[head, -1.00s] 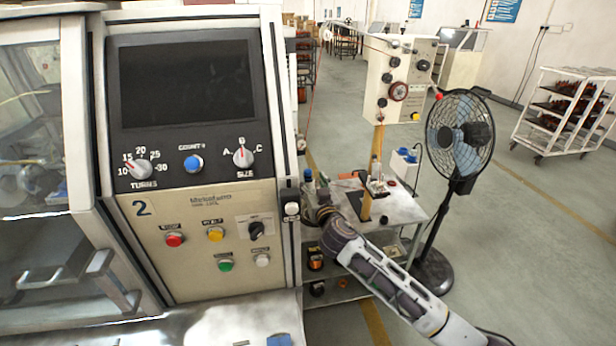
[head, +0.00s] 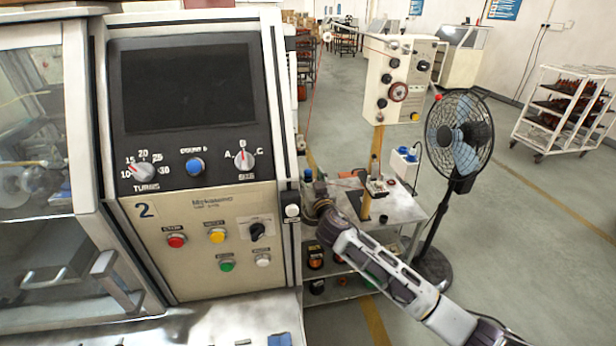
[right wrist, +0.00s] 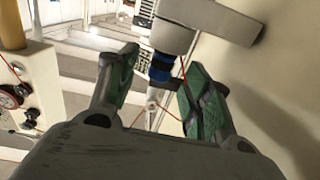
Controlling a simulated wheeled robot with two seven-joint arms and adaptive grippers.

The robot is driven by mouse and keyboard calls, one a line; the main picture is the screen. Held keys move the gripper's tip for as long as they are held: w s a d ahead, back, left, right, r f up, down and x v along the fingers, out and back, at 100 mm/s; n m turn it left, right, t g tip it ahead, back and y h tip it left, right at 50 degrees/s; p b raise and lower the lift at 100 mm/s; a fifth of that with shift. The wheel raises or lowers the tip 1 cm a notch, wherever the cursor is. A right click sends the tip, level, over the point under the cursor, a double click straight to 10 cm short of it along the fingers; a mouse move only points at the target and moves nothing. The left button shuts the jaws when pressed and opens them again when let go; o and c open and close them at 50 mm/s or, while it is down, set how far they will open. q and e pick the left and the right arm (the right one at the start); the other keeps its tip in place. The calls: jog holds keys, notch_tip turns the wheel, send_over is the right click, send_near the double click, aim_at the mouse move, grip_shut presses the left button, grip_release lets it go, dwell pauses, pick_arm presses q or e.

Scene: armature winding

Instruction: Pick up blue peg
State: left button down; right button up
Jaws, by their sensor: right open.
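The blue peg (right wrist: 160,72) shows in the right wrist view as a short blue piece with a dark end, just below a grey-white fitting. My right gripper (right wrist: 160,64) is open, with one green-padded finger on each side of the peg. Whether the pads touch it I cannot tell, but a gap shows on both sides. In the head view a small blue piece (head: 308,175), probably the same peg, shows at the right edge of the machine, with my right gripper (head: 319,190) close by it. My left gripper is in neither view.
The winding machine (head: 205,200) with its panel fills the left. A cart (head: 400,207) with tools and spools stands close behind my right arm. A fan (head: 460,135) stands right of the cart. A red wire (right wrist: 20,70) runs near the gripper. Open floor lies to the right.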

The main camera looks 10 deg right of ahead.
aim_at(309, 175)
jog(key=shift+w+a+p, duration=0.1)
jog(key=shift+w+p, duration=0.4)
jog(key=shift+w, duration=1.15)
jog(key=c, duration=1)
